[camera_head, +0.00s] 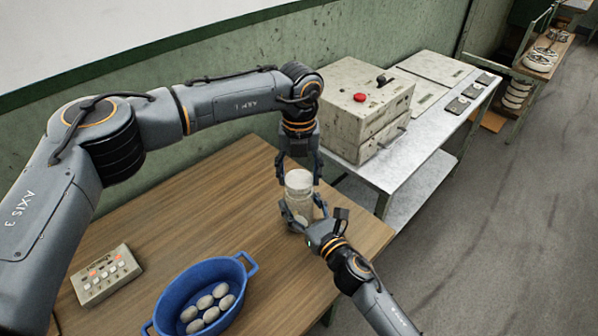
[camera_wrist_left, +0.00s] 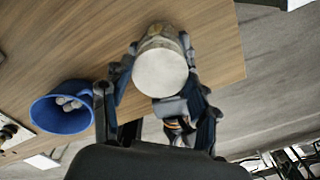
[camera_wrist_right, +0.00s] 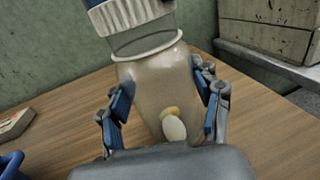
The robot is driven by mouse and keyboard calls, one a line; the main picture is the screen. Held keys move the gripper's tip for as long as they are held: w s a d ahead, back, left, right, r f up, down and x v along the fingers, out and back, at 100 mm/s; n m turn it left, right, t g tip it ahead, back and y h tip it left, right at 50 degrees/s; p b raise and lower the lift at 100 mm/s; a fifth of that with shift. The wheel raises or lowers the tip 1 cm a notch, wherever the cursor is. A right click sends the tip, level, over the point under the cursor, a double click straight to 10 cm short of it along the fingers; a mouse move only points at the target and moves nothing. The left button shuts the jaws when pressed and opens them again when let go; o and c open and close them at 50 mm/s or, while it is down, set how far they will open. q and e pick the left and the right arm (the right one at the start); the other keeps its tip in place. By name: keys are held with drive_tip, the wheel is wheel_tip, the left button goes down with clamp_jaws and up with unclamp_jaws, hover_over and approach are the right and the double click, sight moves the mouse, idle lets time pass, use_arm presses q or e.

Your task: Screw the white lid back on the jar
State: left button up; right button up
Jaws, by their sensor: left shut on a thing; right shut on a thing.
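The jar (camera_head: 300,208) stands upright near the right end of the wooden table. It is cloudy glass with a pale oval thing inside, clear in the right wrist view (camera_wrist_right: 155,85). The white lid (camera_head: 299,178), ribbed at its side (camera_wrist_right: 128,14), is at the jar's top. A band of clear neck shows between lid and jar shoulder; I cannot tell whether the threads engage. My left gripper (camera_head: 299,174) reaches down from above, shut on the lid, whose flat top shows in the left wrist view (camera_wrist_left: 160,72). My right gripper (camera_head: 304,212) is shut around the jar's body from the front right.
A blue basin (camera_head: 168,307) with several pale cocoons stands at the table's front. A button box (camera_head: 105,275) lies at the left. A metal bench (camera_head: 420,150) with a control box (camera_head: 355,95) stands behind right. The table between basin and jar is clear.

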use_arm(q)
drive_tip(key=shift+f, duration=0.6)
drive_tip(key=m, duration=0.5)
drive_tip(key=shift+m, duration=0.3)
drive_tip(key=m, duration=0.5)
drive_tip(key=shift+m, duration=0.4)
drive_tip(key=m, duration=0.5)
drive_tip(key=shift+m, duration=0.4)
drive_tip(key=m, duration=0.5)
drive_tip(key=shift+m, duration=0.4)
drive_tip(key=m, duration=0.5)
drive_tip(key=shift+m, duration=0.4)
drive_tip(key=m, duration=0.5)
drive_tip(key=shift+m, duration=0.4)
drive_tip(key=m, duration=0.5)
drive_tip(key=shift+m, duration=0.4)
drive_tip(key=m, duration=0.5)
